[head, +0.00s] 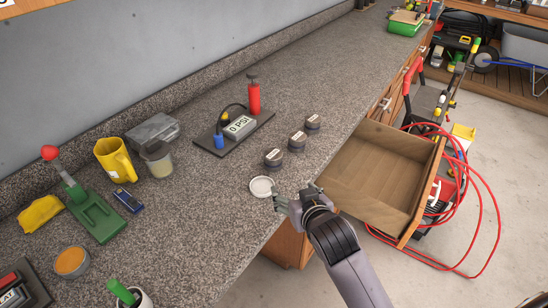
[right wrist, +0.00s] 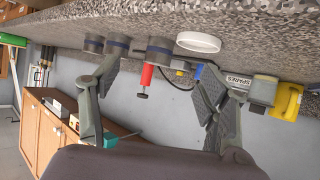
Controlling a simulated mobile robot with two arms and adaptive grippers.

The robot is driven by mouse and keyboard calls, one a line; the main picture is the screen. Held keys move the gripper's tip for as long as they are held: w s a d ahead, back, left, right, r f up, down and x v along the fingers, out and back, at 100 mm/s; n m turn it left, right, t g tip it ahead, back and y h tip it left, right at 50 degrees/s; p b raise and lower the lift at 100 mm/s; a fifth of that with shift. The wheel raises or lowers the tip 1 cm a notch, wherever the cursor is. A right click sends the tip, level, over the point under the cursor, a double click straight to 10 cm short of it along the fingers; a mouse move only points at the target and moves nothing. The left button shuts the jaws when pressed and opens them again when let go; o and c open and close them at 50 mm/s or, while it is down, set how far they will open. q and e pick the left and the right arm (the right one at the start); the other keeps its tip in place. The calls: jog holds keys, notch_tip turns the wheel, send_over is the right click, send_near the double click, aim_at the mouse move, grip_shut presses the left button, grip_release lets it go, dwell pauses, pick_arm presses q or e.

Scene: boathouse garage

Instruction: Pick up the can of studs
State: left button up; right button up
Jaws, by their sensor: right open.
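Three small dark round cans stand in a slanting row on the speckled countertop: a near can (head: 273,157), a middle can (head: 297,141) and a far can (head: 312,123). Their labels are too small to read, so I cannot tell which holds studs. My right gripper (head: 296,196) is open and empty at the counter's front edge, apart from the cans. In the right wrist view, which is upside down, the nearest can (right wrist: 160,50) shows between the spread fingers (right wrist: 158,76), farther off. My left gripper is not in view.
A white round lid or dish (head: 262,187) lies close beside my right gripper. A pump board with a red cylinder (head: 254,98) stands behind the cans. An open empty drawer (head: 378,172) juts out at the right, with a red hose (head: 484,195) beyond.

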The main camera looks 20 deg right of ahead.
jog(key=w+r+t, duration=0.1)
jog(key=w+r, duration=0.2)
jog(key=w, duration=0.1)
jog(key=p, duration=0.2)
send_near(274, 156)
jog(key=x, duration=0.5)
jog(key=shift+s+f, duration=0.1)
jog(key=shift+x, duration=0.8)
jog(key=shift+w+f, duration=0.1)
jog(key=shift+w, duration=0.45)
jog(key=shift+p+x, duration=0.55)
jog(key=shift+x, duration=1.5)
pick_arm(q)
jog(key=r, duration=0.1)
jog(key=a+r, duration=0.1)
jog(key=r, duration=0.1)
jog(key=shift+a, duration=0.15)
pick_arm(e)
jog(key=c, duration=1.4)
